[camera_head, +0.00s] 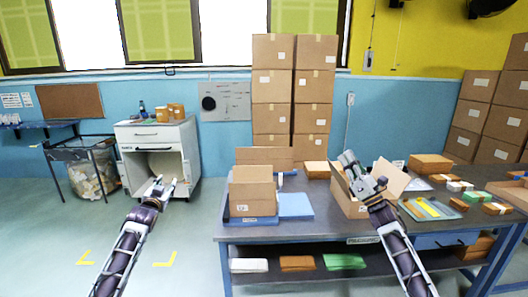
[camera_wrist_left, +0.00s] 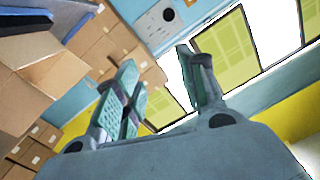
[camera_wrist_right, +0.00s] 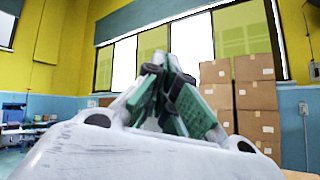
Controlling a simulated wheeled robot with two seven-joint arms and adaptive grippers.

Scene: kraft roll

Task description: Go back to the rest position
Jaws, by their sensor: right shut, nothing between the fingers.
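My left gripper (camera_head: 165,182) is held over the floor left of the workbench, with nothing between its fingers. In the left wrist view its fingers (camera_wrist_left: 168,85) stand apart. My right gripper (camera_head: 348,160) is above the back of the workbench, in front of an open cardboard box (camera_head: 349,203), and hides part of it. In the right wrist view its fingers (camera_wrist_right: 168,85) are closed together and empty. I cannot tell whether the right gripper touches the box flaps.
Tall stacked boxes (camera_head: 272,88) stand behind. A white cabinet (camera_head: 158,150) stands at left. The floor between is clear.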

